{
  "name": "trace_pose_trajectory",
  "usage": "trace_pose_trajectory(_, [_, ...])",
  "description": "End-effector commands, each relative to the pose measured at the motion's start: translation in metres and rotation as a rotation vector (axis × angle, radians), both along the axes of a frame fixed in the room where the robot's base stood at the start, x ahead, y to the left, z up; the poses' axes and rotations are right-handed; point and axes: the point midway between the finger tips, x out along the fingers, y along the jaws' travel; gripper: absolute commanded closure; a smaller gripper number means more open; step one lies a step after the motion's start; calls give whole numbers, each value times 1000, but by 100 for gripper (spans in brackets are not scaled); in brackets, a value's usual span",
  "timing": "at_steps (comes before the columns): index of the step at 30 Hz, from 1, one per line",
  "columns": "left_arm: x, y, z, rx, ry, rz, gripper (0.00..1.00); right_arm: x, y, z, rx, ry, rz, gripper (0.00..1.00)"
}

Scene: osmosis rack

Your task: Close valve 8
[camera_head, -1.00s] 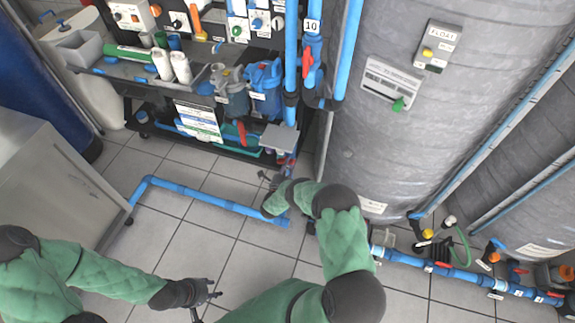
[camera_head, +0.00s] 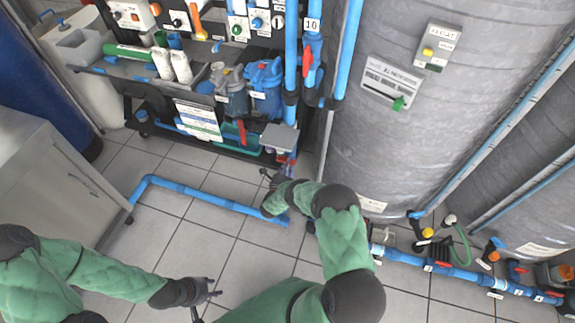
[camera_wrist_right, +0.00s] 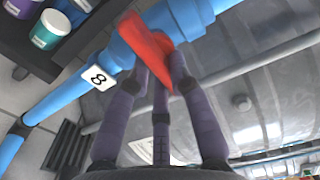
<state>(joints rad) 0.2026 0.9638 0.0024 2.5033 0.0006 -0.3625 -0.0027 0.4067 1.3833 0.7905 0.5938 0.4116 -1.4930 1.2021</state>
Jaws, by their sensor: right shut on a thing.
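Valve 8's red handle (camera_wrist_right: 150,45) sits on a blue pipe fitting in the right wrist view. A white label reading 8 (camera_wrist_right: 98,78) is on the blue pipe beside it. My right gripper (camera_wrist_right: 158,75) is shut on the red handle, with its fingers around it. In the head view my right gripper (camera_head: 280,176) is low at the foot of the rack, beside the vertical blue pipe. The arm and gripper mostly hide the valve there. My left gripper (camera_head: 214,289) is over the floor, open and empty.
The rack (camera_head: 135,90) with bottles and blue filter housings stands behind. A large grey tank (camera_head: 390,150) is close on the right. A blue pipe (camera_head: 200,195) runs along the floor. A grey cabinet (camera_head: 60,190) stands at left.

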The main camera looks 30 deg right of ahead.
Motion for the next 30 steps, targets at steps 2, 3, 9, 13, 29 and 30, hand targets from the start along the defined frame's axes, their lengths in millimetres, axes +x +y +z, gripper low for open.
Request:
trace_pose_trajectory(2, [0, 0, 0, 0, 0, 0, 60, -1, 0, -2, 3, 3, -1, 100])
trace_pose_trajectory(3, [0, 0, 0, 0, 0, 0, 60, -1, 0, -2, 3, 3, -1, 100])
trace_pose_trajectory(9, [0, 0, 0, 0, 0, 0, 60, -1, 0, -1, 2, 3, -1, 55])
trace_pose_trajectory(13, [0, 0, 0, 0, 0, 0, 60, -1, 0, -1, 1, 2, -1, 55])
trace_pose_trajectory(29, [0, 0, 0, 0, 0, 0, 60, -42, 50, -1, 2, 4, 3, 55])
trace_pose_trajectory(30, [0, 0, 0, 0, 0, 0, 60, -47, 56, -1, 1, 5, 3, 55])
